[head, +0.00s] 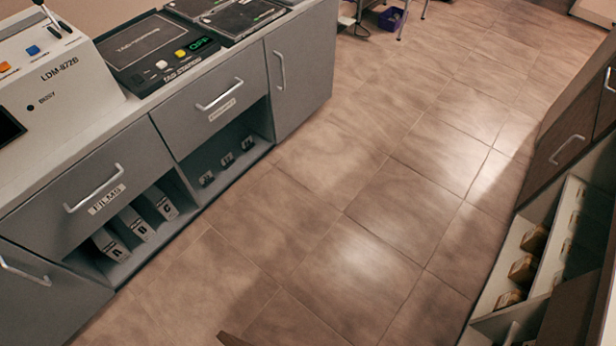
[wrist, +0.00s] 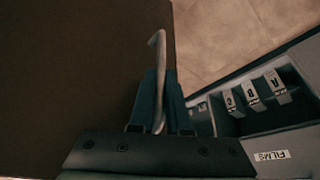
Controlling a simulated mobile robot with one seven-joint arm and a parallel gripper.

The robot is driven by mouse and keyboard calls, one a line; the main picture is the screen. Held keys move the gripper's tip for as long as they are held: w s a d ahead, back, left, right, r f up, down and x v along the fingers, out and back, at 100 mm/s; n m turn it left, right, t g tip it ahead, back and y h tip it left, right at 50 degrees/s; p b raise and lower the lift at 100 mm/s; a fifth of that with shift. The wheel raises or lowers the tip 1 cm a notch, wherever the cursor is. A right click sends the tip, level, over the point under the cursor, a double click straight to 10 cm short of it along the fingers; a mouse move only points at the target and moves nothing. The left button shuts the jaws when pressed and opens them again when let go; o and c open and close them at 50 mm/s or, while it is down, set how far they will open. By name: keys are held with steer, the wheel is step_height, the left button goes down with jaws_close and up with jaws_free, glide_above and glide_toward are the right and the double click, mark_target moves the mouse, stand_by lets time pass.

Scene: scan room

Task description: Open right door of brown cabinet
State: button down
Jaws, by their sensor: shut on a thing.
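The brown cabinet (head: 545,130) stands along the right edge of the head view, with a handled drawer front above open pale shelves. In the wrist view, a dark brown door panel (wrist: 70,70) fills the left side. Its curved metal handle (wrist: 158,45) runs down between the fingers of my gripper (wrist: 162,85), which is shut on it. My gripper is not clearly visible in the head view. A small brown corner (head: 230,340) shows at the bottom edge there; I cannot tell what it belongs to.
A grey counter cabinet (head: 290,80) with handles, label boxes (head: 135,225) and control devices (head: 150,50) lines the left. Small brown packages (head: 525,268) sit on the right cabinet's shelves. The tiled floor (head: 350,230) between is clear. A purple bin (head: 391,18) stands far back.

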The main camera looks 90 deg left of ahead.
steer(key=shift+s+d+f, duration=0.1)
steer(key=shift+s+d, duration=0.55)
steer(key=shift+d, duration=0.1)
steer(key=c, duration=0.9)
jaws_free()
steer(key=shift+w, duration=0.1)
steer(key=p+v, duration=0.3)
steer(key=v, duration=1)
steer(key=shift+w+a+p, duration=0.15)
steer(key=shift+p, duration=0.25)
